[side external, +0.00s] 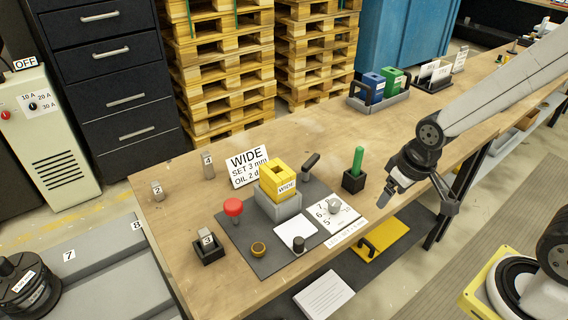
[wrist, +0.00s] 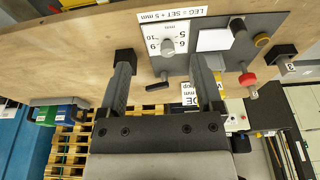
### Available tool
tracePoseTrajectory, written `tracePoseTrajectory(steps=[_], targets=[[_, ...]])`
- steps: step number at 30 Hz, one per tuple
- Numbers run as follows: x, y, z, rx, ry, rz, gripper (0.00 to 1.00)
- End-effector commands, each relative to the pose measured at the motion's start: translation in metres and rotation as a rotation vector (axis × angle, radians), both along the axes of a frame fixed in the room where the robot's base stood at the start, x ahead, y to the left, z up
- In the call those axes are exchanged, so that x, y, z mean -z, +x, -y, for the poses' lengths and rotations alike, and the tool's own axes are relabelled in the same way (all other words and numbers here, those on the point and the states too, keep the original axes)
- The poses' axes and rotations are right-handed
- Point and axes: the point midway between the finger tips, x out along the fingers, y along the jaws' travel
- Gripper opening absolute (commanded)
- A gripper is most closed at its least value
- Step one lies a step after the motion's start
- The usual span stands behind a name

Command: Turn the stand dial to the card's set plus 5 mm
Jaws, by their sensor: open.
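The stand dial (side external: 334,206) is a small pale knob on a white numbered plate, set on the grey stand base. It also shows in the wrist view (wrist: 168,46), between my finger lines, with numbers around it; its pointer is too small to read. A label by it (wrist: 158,14) reads "LEG = SET + 5 mm". The card (side external: 248,167) stands behind the yellow block and reads "WIDE", "SET 3 mm" and an oil line partly hidden. My gripper (side external: 418,199) is open and empty, above and right of the dial, apart from it; it also shows in the wrist view (wrist: 181,52).
The stand base (side external: 266,268) also carries a red knob (side external: 233,207), a yellow block (side external: 278,181), a black lever (side external: 310,161) and a white pad (side external: 296,234). A green-handled tool (side external: 358,160) stands in a black holder near my gripper. The bench behind is mostly clear.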

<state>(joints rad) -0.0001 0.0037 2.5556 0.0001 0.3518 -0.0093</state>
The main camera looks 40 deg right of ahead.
Motion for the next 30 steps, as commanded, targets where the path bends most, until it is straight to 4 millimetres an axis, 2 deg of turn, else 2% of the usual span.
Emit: tracePoseTrajectory(steps=[8,17,24,30], targets=[[0.004,0.022,-0.001,-0.158,-0.034,-0.031,0.84],[0.02,0.071,-0.002,-0.551,-0.099,-0.1,0.84],[0.04,0.109,-0.004,-0.893,-0.133,-0.152,0.84],[0.059,0.134,-0.005,-1.142,-0.146,-0.183,0.84]])
